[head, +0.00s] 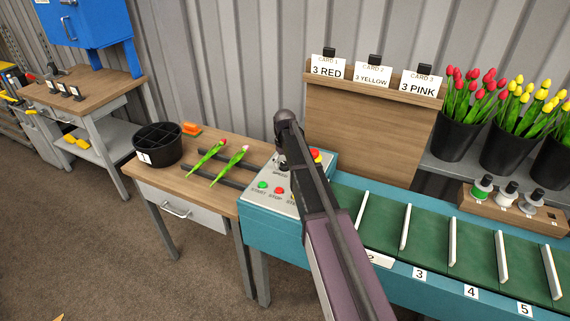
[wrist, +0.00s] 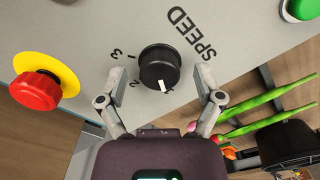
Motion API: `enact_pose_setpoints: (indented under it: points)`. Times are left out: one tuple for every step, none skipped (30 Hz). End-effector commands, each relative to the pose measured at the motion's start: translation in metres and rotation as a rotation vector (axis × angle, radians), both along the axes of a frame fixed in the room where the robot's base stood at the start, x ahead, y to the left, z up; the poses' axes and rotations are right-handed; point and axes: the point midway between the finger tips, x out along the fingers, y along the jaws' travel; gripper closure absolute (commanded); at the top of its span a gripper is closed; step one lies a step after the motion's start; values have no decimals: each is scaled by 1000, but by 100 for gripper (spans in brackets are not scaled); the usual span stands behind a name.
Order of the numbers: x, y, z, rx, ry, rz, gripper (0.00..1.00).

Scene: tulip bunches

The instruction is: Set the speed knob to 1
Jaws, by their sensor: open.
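The black speed knob (wrist: 159,67) is on the grey top of the control box (head: 286,201), beside the word SPEED. Its white pointer mark faces the bottom of the wrist view, slightly right of the knob's middle. The printed 3 and 2 lie to its left; I cannot clearly read the mark by the pointer. My gripper (wrist: 157,74) is open, with one finger on each side of the knob and visible gaps between. In the head view my arm covers much of the box, and the knob is hard to make out.
A red button on a yellow disc (wrist: 36,90) is left of the knob in the wrist view. Green START (head: 262,185) and red STOP (head: 279,190) buttons sit at the box's front. Two tulips (head: 228,166) lie on the table to the left; a green conveyor (head: 385,225) runs right.

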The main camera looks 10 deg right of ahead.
Motion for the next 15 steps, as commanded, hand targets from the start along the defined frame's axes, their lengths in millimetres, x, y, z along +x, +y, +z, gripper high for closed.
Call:
enact_pose_setpoints:
  points:
    - [0,0,0,0,0,-10,15]
    - [0,0,0,0,0,-17,15]
    - [0,0,0,0,0,-27,15]
    - [0,0,0,0,0,-37,15]
    - [0,0,0,0,0,-49,15]
    - [0,0,0,0,0,-65,15]
    - [0,0,0,0,0,-79,15]
    - [0,0,0,0,0,-94,15]
    - [0,0,0,0,0,-116,15]
    - [0,0,0,0,0,-133,15]
    - [0,0,0,0,0,-152,15]
    - [0,0,0,0,0,-177,15]
    - [0,0,0,0,0,-196,15]
    - [0,0,0,0,0,-217,15]
    - [0,0,0,0,0,-244,15]
